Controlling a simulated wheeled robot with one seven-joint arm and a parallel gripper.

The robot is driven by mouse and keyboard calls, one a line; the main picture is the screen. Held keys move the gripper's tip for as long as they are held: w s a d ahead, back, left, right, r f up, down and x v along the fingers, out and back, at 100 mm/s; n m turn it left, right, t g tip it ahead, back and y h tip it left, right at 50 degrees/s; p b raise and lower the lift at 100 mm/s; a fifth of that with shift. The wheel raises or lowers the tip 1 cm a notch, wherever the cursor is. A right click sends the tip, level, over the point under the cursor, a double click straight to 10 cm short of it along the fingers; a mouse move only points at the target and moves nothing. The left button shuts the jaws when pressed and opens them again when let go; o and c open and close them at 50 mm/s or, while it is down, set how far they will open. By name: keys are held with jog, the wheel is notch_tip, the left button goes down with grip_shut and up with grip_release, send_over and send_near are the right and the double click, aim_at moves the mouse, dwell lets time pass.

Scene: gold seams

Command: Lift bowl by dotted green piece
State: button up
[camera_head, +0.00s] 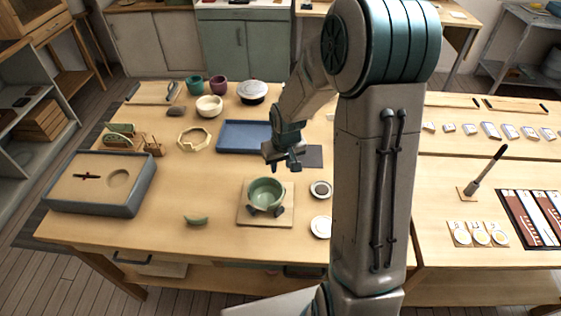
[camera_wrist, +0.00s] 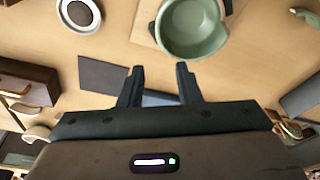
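The green bowl (camera_head: 266,190) stands upright on a square wooden board (camera_head: 286,218), between dark supports. In the wrist view the bowl (camera_wrist: 192,32) is at the top, cut off by the picture edge. A small curved green piece (camera_head: 195,220) lies loose on the table, left of the board. I cannot make out dots on it or on the bowl. My gripper (camera_head: 286,166) is above the table, behind and above the bowl, touching nothing visible. In the wrist view my gripper (camera_wrist: 158,72) has its two fingers apart with nothing between them.
A blue tray (camera_head: 240,136) and dark grey mat (camera_head: 313,157) lie behind the bowl. Two small round dishes, one dark-centred (camera_head: 321,189) and one pale (camera_head: 321,227), are to its right. A grey-rimmed box (camera_head: 60,196) stands at left. The table front is mostly clear.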

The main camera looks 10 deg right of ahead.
aim_at(281, 184)
jog(key=shift+f+b, duration=3.6)
jog(key=shift+f, duration=0.9)
jog(key=shift+c, duration=0.3)
grip_shut()
